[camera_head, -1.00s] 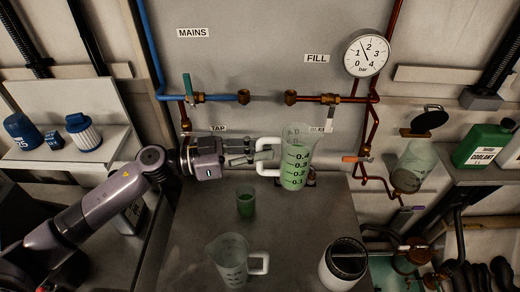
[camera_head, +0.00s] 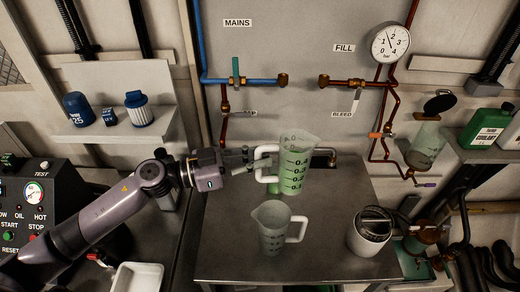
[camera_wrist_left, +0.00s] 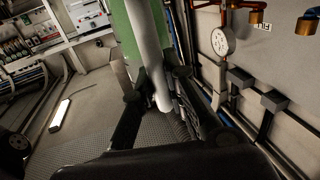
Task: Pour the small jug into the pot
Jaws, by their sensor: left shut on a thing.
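My left gripper (camera_head: 256,162) is shut on the white handle of a clear measuring jug (camera_head: 294,168) with green liquid and a printed scale. The jug is held about upright above the back of the table. In the left wrist view the green jug (camera_wrist_left: 120,28) and its pale handle (camera_wrist_left: 152,62) show close up between the fingers. A clear pot (camera_head: 424,146) with an open dark lid stands by the wall at the right, apart from the jug. A second clear jug (camera_head: 272,238), seemingly empty, stands on the table in front. My right gripper is not in view.
The grey table (camera_head: 225,225) has bare room at left. A white-bodied container with a dark top (camera_head: 371,232) stands at its right. Pipes and a pressure gauge (camera_head: 391,43) line the wall.

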